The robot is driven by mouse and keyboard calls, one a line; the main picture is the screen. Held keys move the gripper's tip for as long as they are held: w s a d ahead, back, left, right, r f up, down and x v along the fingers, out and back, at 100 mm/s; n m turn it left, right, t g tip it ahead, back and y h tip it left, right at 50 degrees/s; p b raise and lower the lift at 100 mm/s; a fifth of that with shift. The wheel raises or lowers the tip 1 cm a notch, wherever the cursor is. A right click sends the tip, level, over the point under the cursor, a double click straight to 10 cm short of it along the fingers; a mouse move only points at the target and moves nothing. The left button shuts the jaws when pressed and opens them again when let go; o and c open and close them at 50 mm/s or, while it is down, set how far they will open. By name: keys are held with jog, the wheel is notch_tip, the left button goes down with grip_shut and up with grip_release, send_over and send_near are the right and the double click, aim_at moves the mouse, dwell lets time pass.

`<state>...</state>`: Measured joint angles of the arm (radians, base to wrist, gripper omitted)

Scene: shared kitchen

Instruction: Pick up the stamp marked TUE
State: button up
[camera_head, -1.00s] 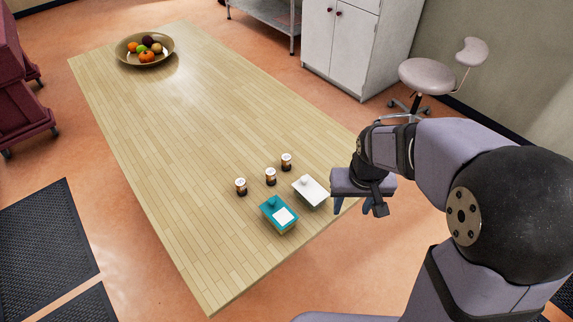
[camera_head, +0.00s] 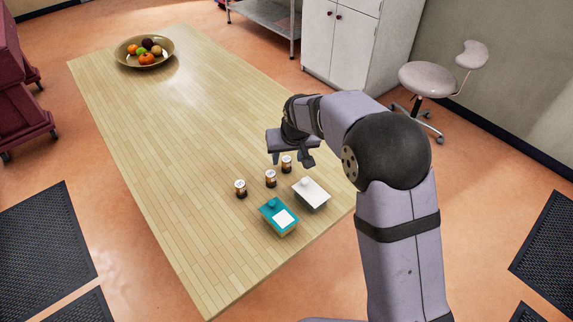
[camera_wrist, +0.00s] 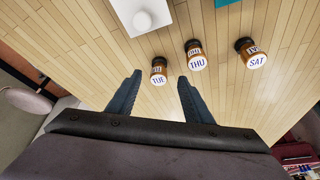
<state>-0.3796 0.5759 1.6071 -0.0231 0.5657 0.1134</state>
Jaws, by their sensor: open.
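The TUE stamp (camera_wrist: 158,73) is a small brown-and-black cylinder with a white marked top. In the wrist view it shows between the tips of my open, empty gripper (camera_wrist: 159,78); I cannot tell how far below them it stands. In the head view my gripper (camera_head: 290,160) is over the table by the rightmost stamp (camera_head: 286,164), which matches TUE by position. The THU stamp (camera_wrist: 196,57) and the SAT stamp (camera_wrist: 251,54) stand in a row to its right in the wrist view.
A white-lidded box (camera_head: 311,193) and a teal-lidded box (camera_head: 278,217) sit close to the stamps, towards the near table edge. A fruit bowl (camera_head: 145,61) is at the far end. The middle of the wooden table (camera_head: 180,130) is clear.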

aim_at(287, 160)
jog(key=shift+w+f, duration=0.15)
jog(key=shift+f, duration=0.2)
jog(key=shift+f, duration=0.1)
jog(key=shift+p+x, duration=1.45)
jog(key=shift+x, duration=1.05)
jog(key=shift+w, duration=0.15)
jog(key=shift+c, duration=0.5)
jog(key=c, duration=1.1)
